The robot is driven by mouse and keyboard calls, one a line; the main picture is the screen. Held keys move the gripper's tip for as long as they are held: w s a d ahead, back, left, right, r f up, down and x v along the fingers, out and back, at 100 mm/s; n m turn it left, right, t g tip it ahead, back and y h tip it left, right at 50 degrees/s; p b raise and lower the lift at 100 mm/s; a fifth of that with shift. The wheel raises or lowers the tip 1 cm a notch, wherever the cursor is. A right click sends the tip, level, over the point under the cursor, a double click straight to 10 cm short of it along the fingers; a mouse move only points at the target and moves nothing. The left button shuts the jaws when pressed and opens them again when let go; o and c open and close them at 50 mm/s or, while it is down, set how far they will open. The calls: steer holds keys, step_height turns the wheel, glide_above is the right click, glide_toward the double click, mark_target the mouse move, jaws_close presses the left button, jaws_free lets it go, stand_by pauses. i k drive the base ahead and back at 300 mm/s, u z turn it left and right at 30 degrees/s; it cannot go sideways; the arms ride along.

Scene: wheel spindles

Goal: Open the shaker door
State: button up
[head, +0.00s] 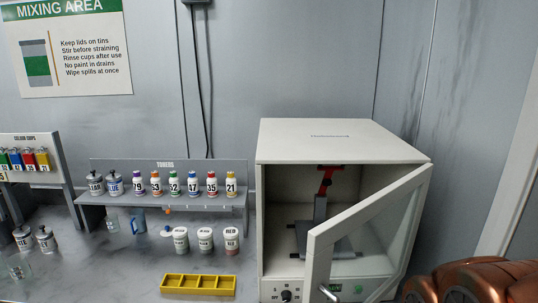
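The shaker is a white box-shaped cabinet (345,140) on the counter at the right of the head view. Its framed door (318,255) is hinged on the right and stands partly open, its free left edge swung out toward me. Through the opening I see a red-topped clamp on a grey post (320,205) inside. My gripper is not in view; only copper-coloured arm parts of mine show at the bottom right, beside the door's lower right.
A grey toner rack (165,199) with several numbered bottles stands left of the shaker. Several labelled white tins (205,239) and a yellow tray (198,284) are on the counter before it. The wall is close behind.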

mark_target(321, 240)
steer(key=z, duration=1.7)
steer(key=k, duration=1)
steer(key=u, duration=2.35)
steer(key=i, duration=0.5)
